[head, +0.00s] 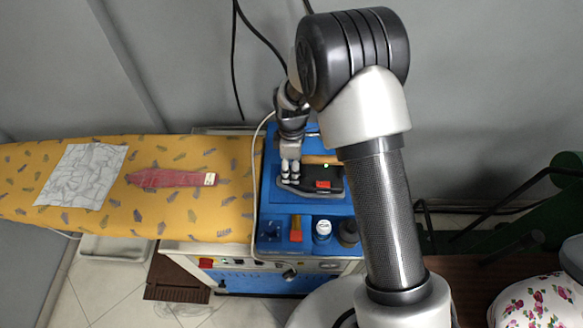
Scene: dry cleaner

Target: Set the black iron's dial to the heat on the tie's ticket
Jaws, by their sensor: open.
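The black iron (327,190) rests on the blue top of the ironing unit, with a red patch on its upper side. Its dial and any marks on it are too small to make out. The red tie (170,178) lies flat on the yellow patterned ironing board, left of the iron. A small pale ticket (210,179) is at the tie's right end; its print cannot be read from here. My gripper (290,178) is open and points down at the left part of the iron, partly covering it. Whether it touches the iron cannot be told.
A grey patterned cloth (82,174) lies on the ironing board (190,222). In the blue tray in front of the iron are an orange-handled item (296,230), a white-capped jar (322,230) and a dark jar (348,232). A pale cable runs beside the iron. A floral bundle (540,300) is at lower right.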

